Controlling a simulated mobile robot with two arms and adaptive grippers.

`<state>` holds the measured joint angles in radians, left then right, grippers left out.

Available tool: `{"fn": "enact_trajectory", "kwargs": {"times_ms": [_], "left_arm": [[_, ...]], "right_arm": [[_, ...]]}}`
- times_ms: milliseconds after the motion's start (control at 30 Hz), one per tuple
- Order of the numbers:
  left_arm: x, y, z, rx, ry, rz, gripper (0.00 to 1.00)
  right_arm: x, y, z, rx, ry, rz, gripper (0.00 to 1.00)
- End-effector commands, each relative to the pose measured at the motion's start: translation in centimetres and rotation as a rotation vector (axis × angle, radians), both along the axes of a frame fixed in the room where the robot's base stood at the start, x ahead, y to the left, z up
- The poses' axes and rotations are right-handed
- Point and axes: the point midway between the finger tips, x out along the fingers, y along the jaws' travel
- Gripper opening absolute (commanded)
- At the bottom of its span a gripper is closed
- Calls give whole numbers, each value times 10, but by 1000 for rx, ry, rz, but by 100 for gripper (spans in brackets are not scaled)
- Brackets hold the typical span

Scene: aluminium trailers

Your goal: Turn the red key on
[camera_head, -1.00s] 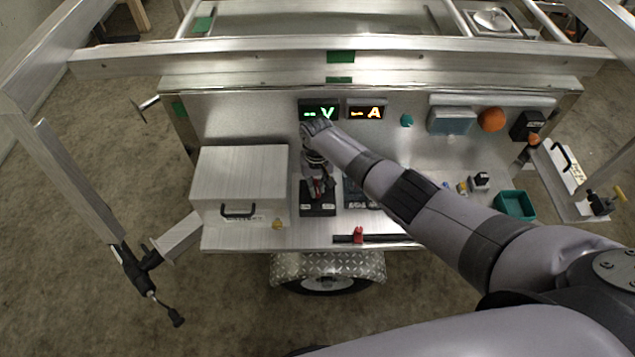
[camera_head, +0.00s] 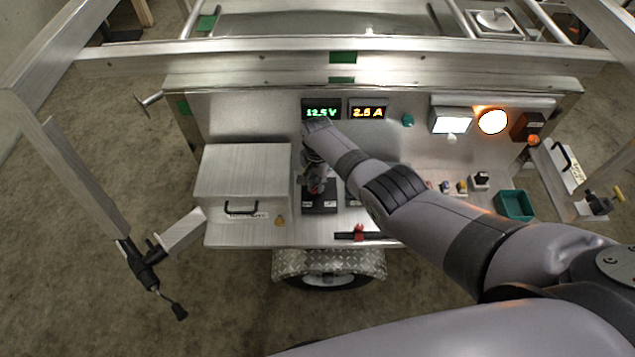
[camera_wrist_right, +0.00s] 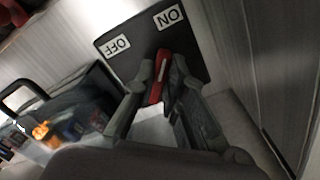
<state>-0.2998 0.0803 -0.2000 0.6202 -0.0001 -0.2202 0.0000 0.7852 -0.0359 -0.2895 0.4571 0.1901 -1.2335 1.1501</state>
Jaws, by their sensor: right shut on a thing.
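The red key (camera_wrist_right: 159,78) sits on a black switch plate with OFF and ON labels. In the right wrist view my right gripper (camera_wrist_right: 163,85) is shut on the key, a finger on each side. The key points between the labels, nearer ON. In the head view the black plate (camera_head: 320,207) lies on the trailer's bench, and my right gripper (camera_head: 316,187) is over it, hiding most of the key. The voltage display (camera_head: 321,110) reads 12.5 V and the current display (camera_head: 367,112) 2.5 A. My left gripper is not in view.
A lidded metal box (camera_head: 240,175) stands left of the plate. At the right are a lit white lamp (camera_head: 452,122), a lit round lamp (camera_head: 492,122) and a green bin (camera_head: 514,204). A red-handled black bar (camera_head: 360,233) lies near the front edge.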

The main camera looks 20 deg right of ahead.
Motion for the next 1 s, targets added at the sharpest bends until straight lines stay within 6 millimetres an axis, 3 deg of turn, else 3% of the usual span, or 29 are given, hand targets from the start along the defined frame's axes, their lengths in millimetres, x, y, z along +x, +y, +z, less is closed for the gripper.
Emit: {"fn": "enact_trajectory", "kwargs": {"times_ms": [767,800,1000], "left_arm": [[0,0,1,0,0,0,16],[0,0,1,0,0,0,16],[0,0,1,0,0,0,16]], "right_arm": [[3,-1,2,-2,-6,-101,0],[3,-1,2,-2,-6,-101,14],[2,0,1,-2,-3,-100,27]]}}
